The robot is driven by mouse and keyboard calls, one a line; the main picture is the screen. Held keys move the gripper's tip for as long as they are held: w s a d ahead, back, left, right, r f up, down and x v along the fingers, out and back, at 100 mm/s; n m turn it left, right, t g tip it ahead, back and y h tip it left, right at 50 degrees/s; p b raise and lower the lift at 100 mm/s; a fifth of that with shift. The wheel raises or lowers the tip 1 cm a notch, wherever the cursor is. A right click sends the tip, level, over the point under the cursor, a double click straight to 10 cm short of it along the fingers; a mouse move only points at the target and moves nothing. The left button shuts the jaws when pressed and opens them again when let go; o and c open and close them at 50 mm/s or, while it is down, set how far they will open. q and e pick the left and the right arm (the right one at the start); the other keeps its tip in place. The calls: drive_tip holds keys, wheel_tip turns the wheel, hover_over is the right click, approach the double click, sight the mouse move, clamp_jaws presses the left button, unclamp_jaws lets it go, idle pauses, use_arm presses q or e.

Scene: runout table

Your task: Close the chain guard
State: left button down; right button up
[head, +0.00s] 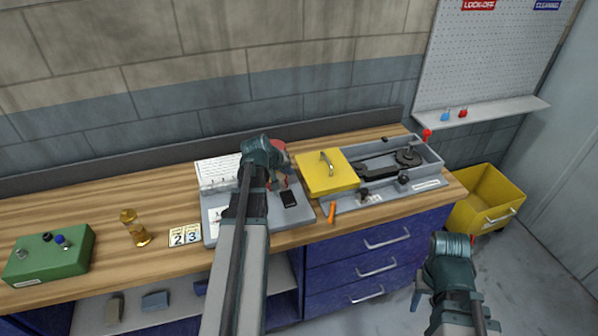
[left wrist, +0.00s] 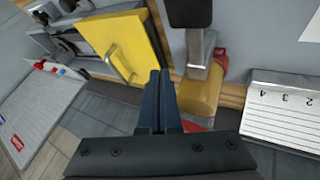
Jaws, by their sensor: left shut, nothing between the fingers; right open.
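The yellow chain guard (head: 316,181) is a flat plate with a metal handle (head: 327,162). It lies over the left end of the grey housing (head: 432,163); the dark chain and sprocket (head: 407,157) on the right are uncovered. My left gripper (head: 285,181) is shut and empty, just left of the guard and apart from it in the head view. In the left wrist view its closed fingers (left wrist: 160,74) point close beside the yellow guard (left wrist: 110,38) and its handle (left wrist: 119,63). My right gripper (head: 453,246) is open, low in front of the drawers, away from the guard.
A grey panel (head: 212,232) with a black block (head: 289,199) lies under my left arm. A yellow object with a red part (left wrist: 200,95) is near my left fingers. An orange piece (head: 332,212) lies before the guard. A yellow bin (head: 489,192) stands right of the bench.

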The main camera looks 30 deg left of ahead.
sight(351, 171)
use_arm(q)
drive_tip(key=b+x, duration=0.8)
drive_tip(key=x, duration=0.2)
drive_tip(key=shift+d+f, duration=0.1)
idle(0.3)
drive_tip(key=w+d, duration=0.4)
drive_tip(key=w, duration=0.1)
drive_tip(key=w+d, duration=0.9)
drive_tip(key=w, duration=0.1)
drive_tip(key=shift+w+d, duration=0.15)
drive_tip(key=shift+w, duration=0.15)
drive_tip(key=shift+w+d, duration=0.25)
drive_tip(key=shift+r, duration=0.25)
